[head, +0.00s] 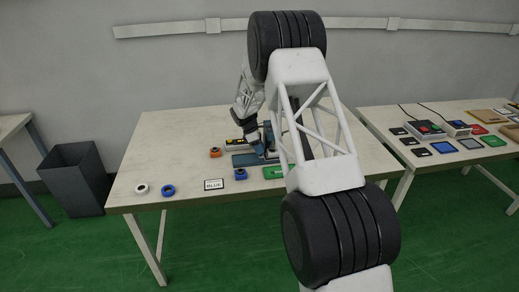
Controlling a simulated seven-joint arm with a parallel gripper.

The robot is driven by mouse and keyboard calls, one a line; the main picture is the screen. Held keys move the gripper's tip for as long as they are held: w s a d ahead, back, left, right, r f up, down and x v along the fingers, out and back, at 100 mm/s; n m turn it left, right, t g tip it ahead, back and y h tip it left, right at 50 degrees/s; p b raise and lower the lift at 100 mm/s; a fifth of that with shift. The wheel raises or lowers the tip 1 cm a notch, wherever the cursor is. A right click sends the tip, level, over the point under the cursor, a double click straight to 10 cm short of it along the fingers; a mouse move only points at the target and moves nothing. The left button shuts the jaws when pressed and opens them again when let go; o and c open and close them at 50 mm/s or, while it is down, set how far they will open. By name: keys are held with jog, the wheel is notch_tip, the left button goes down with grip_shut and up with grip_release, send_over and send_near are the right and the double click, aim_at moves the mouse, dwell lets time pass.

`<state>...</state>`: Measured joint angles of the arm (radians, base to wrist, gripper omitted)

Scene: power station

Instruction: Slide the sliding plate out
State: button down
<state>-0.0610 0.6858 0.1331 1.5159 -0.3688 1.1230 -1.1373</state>
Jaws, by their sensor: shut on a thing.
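A blue-grey device with a flat plate (243,159), which looks like the sliding plate, lies on the white table (150,165). My gripper (263,150) is down at this device, and its fingers look shut on a part of it. The contact is small, and my arm hides the right side of the device, so I cannot tell exactly where the fingers hold or how far out the plate is.
Near the device are an orange ring (215,152), a blue ring (240,174), a "BLUE" sign (213,184) and a green piece (273,172). A white ring (141,189) and another blue ring (168,190) lie at the front left. The table's left side is clear.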

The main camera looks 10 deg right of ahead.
jog(key=a, duration=1.2)
jog(key=c, duration=0.9)
grip_release()
jog(key=shift+c, duration=0.2)
jog(key=shift+r, duration=0.1)
jog(key=v, duration=0.7)
jog(key=shift+a+r, duration=0.15)
jog(key=shift+r, duration=0.2)
